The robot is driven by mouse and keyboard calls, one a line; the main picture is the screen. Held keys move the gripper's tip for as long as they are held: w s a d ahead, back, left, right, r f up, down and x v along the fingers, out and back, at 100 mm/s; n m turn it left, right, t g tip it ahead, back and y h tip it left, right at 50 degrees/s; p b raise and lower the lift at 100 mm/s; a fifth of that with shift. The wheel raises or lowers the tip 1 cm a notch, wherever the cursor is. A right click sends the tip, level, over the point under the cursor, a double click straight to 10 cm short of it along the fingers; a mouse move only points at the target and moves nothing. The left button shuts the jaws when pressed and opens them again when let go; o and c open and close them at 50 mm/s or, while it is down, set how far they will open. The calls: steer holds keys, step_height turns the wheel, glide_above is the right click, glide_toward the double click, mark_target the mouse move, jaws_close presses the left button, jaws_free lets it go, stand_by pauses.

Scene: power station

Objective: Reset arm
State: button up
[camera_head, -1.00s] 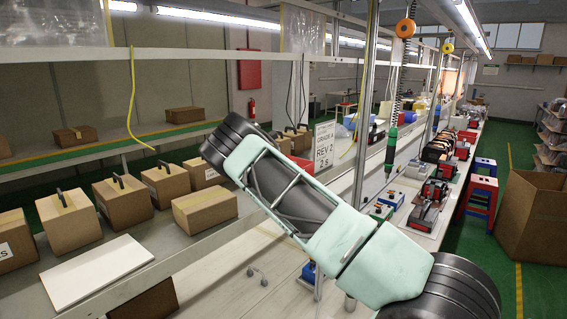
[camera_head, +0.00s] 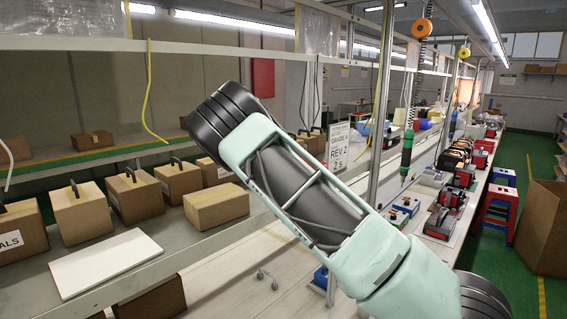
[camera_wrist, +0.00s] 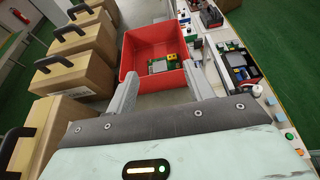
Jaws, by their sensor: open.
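My arm crosses the middle of the head view; my gripper is outside that view. In the wrist view my gripper (camera_wrist: 160,95) shows as two grey fingers set wide apart, open with nothing between the tips. Beyond the fingers is a red bin (camera_wrist: 130,56) holding a small green circuit board and a yellow part (camera_wrist: 171,57). I cannot tell whether the fingers touch the bin's rim.
Cardboard boxes with black handles (camera_head: 131,195) line the shelf at left, and also the left of the wrist view (camera_wrist: 75,75). A white panel (camera_head: 105,262) lies in front of them. Red devices (camera_head: 445,215) fill the right bench.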

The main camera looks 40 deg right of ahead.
steer(key=shift+a+r, duration=0.1)
steer(key=shift+a, duration=0.1)
stand_by(0.5)
steer(key=s+a+f+m+y, duration=0.8)
steer(key=s+f+m, duration=0.1)
steer(key=s, duration=0.4)
steer(key=s+a+f+m+y+b, duration=0.1)
steer(key=s+a+f+y+b, duration=0.2)
steer(key=s+a, duration=1.3)
steer(key=s+a+f+m+g+y+b, duration=0.1)
steer(key=s+a+f+y+b, duration=0.2)
steer(key=s+a, duration=1.3)
steer(key=a+f+b, duration=0.1)
steer(key=a+b, duration=0.1)
steer(key=a, duration=0.3)
steer(key=shift+a+f, duration=0.3)
steer(key=shift+a, duration=0.05)
